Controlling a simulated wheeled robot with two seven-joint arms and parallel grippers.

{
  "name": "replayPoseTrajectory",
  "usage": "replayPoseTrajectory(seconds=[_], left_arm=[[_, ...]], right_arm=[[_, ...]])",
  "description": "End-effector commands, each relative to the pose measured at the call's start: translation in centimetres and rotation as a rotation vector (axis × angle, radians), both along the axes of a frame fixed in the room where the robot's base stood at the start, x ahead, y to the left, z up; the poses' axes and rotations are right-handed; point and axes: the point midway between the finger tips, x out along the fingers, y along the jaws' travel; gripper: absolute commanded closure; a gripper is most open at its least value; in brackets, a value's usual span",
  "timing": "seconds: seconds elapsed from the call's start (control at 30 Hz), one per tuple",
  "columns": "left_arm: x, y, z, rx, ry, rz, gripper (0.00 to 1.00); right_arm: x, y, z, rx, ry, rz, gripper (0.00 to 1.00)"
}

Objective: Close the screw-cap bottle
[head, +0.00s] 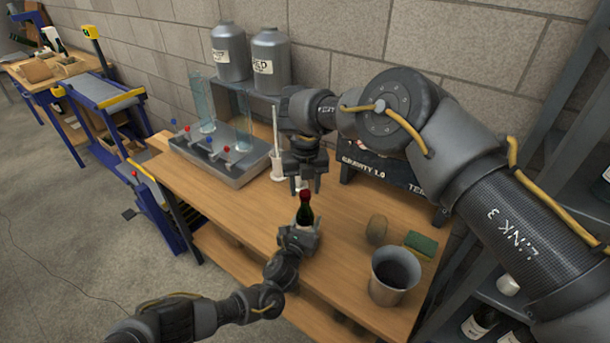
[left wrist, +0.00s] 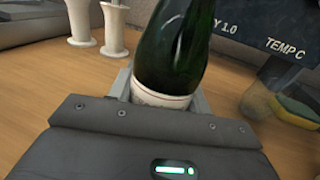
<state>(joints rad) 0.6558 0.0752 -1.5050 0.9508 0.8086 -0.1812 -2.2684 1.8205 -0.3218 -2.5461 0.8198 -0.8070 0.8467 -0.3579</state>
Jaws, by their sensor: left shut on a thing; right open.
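A dark green bottle (head: 304,214) with a red top (head: 306,195) stands upright near the front edge of the wooden workbench (head: 225,208). My left gripper (head: 298,238) is shut on the bottle low on its body. The left wrist view shows the green glass and pale label of the bottle (left wrist: 172,55) between the jaws; its top is out of that frame. My right gripper (head: 307,184) points down just above the red top, its fingers apart. I cannot tell whether the red top is a loose cap or fixed to the neck.
A metal filler with red and blue knobs (head: 222,160) stands at the left. A white holder (head: 277,165) is beside it. A dark panel lettered GRAVITY 1.0 (head: 362,171) is behind. A brown roundish object (head: 377,229), a sponge (head: 421,244) and a metal pot (head: 377,287) stand at the right.

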Motion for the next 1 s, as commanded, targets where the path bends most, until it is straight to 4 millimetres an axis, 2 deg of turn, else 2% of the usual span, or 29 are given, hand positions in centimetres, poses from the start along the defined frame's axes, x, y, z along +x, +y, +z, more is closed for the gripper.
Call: replayPoseTrajectory(seconds=[0.13,0.47,0.8,1.0], left_arm=[[0.03,-0.01,0.10,-0.002,-0.002,0.000,1.00],[0.03,-0.01,0.10,-0.002,-0.002,0.000,1.00],[0.02,-0.02,0.10,-0.002,-0.002,0.000,1.00],[0.03,-0.02,0.10,-0.001,-0.002,0.000,1.00]], right_arm=[[-0.03,0.02,-0.92,0.000,0.001,0.000,0.54],[-0.02,0.00,-1.08,0.000,0.000,0.000,0.55],[-0.02,0.00,-1.06,0.000,0.000,0.000,0.99],[-0.02,0.00,-1.06,0.000,0.000,-0.010,1.00]])
